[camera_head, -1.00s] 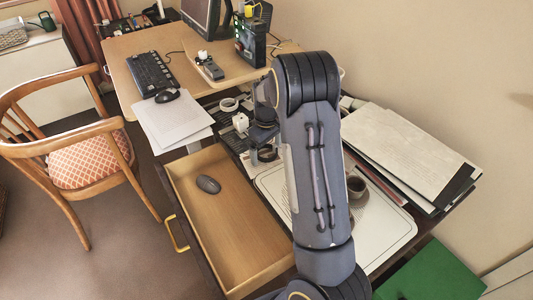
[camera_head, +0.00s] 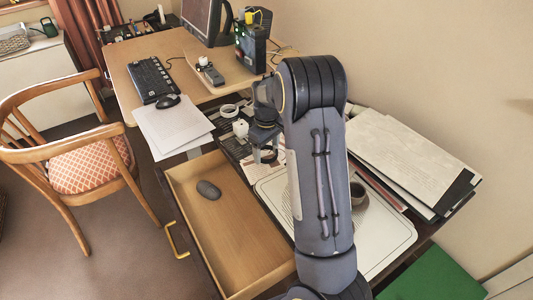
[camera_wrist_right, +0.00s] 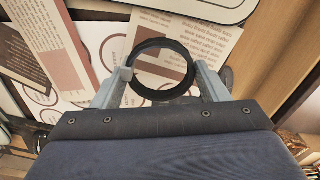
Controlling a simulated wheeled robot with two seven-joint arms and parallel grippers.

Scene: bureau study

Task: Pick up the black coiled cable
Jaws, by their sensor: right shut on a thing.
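The black coiled cable (camera_wrist_right: 160,96) shows in the right wrist view as a round black ring. My right gripper (camera_wrist_right: 163,82) is shut on it, with one finger at each side of the ring. Printed papers show through the ring's middle. In the head view my right gripper (camera_head: 265,155) points down over the papers beside the open drawer, partly hidden by my arm. The cable is hard to make out there. My left gripper is not in view.
The open drawer (camera_head: 240,240) holds a dark mouse (camera_head: 208,189). A white roll (camera_head: 229,110) and a small white block (camera_head: 240,127) lie near my gripper. A cup (camera_head: 357,192) stands right of my arm. A paper stack (camera_head: 400,150) lies further right.

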